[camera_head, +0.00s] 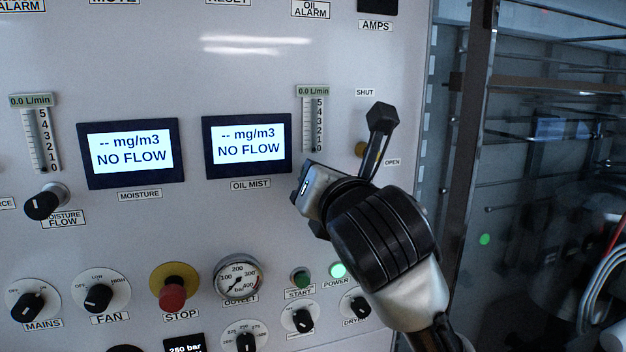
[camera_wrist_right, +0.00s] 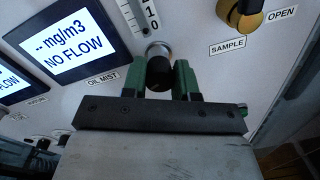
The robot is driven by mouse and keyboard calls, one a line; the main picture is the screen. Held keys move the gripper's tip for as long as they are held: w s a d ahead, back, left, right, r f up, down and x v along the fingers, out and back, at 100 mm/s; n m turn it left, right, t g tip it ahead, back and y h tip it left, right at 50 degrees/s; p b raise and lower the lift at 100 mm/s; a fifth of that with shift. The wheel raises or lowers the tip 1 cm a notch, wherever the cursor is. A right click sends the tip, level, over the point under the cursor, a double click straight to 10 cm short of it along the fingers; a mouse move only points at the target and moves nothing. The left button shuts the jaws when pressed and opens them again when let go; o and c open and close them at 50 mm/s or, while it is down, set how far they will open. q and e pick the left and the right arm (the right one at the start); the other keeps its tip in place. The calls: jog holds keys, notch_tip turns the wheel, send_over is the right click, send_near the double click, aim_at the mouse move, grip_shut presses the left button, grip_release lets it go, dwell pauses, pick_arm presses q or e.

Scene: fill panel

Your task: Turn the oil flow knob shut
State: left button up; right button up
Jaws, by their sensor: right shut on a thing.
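The oil flow knob (camera_wrist_right: 159,70) is a black knob on a silver collar, below the flow scale at the right of the oil mist display. My right gripper (camera_wrist_right: 160,78) has its green fingers on either side of the knob and is shut on it. In the head view my right gripper (camera_head: 308,186) is against the panel and hides the knob. No pointer mark on the knob shows. The flow meter (camera_head: 312,125) above it reads 0.0 L/min, and the oil mist display (camera_head: 248,145) reads NO FLOW. My left gripper is not in view.
A brass sample valve (camera_wrist_right: 240,18) with a black handle (camera_head: 381,120) stands close to the right of my right gripper, between SHUT and OPEN labels. The moisture flow knob (camera_head: 43,202) is at the left. Switches, a gauge (camera_head: 239,277) and a red stop button (camera_head: 173,294) line the lower panel.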

jog(key=m, duration=0.5)
jog(key=shift+r, duration=0.1)
jog(key=m, duration=0.8)
jog(key=m+b, duration=0.1)
jog(key=m, duration=0.7)
jog(key=shift+r+y, duration=0.2)
jog(key=shift+y, duration=0.2)
jog(key=shift+m, duration=0.3)
jog(key=o, duration=0.7)
jog(key=shift+a, duration=0.1)
jog(key=shift+o, duration=1.1)
jog(key=shift+a+f+g, duration=0.1)
jog(key=shift+f+g, duration=0.05)
jog(key=shift+g, duration=0.15)
